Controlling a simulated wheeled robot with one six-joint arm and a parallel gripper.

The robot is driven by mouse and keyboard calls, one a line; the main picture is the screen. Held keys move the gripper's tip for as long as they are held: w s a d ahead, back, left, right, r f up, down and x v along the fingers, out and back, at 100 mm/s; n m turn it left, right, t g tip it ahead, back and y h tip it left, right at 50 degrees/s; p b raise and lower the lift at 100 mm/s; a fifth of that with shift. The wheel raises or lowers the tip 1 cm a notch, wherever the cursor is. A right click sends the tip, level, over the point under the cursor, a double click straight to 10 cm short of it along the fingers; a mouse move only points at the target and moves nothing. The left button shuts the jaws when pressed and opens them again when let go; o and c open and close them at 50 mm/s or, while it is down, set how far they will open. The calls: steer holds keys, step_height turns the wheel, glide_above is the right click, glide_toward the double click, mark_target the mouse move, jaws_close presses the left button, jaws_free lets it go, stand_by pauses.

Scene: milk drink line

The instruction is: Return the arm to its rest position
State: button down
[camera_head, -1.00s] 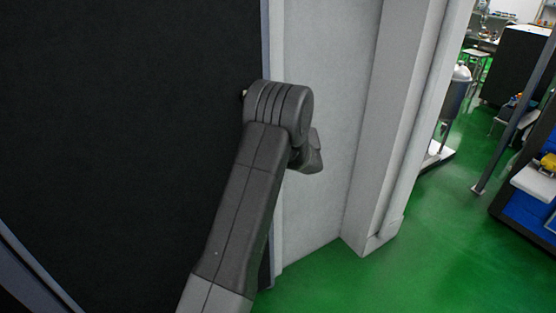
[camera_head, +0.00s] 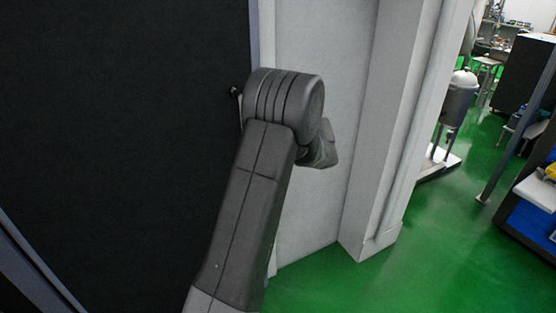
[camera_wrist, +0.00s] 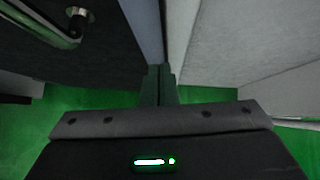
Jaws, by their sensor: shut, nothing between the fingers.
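My gripper (camera_wrist: 158,72) shows in the wrist view, its two dark fingers together with nothing between them. It points toward the edge where a dark door panel (camera_wrist: 105,75) meets a light grey wall (camera_wrist: 225,45). In the head view my arm rises from the bottom, bends at the elbow joint and turns away behind it. The gripper's fingers are hidden there. The dark door panel (camera_head: 110,130) fills the left side, and the grey wall (camera_head: 350,60) stands right behind the arm. A metal door handle (camera_wrist: 60,32) shows at the upper left in the wrist view.
A grey pillar (camera_head: 385,140) stands right of the arm. Green floor (camera_head: 430,245) is open beyond it. A metal tank (camera_head: 457,105) on a white base and a dark rack with blue panels (camera_head: 530,225) stand farther right.

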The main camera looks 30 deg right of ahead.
steer(key=shift+d+v, duration=0.1)
steer(key=shift+v, duration=0.7)
steer(key=shift+d+v, duration=0.15)
steer(key=shift+v, duration=0.7)
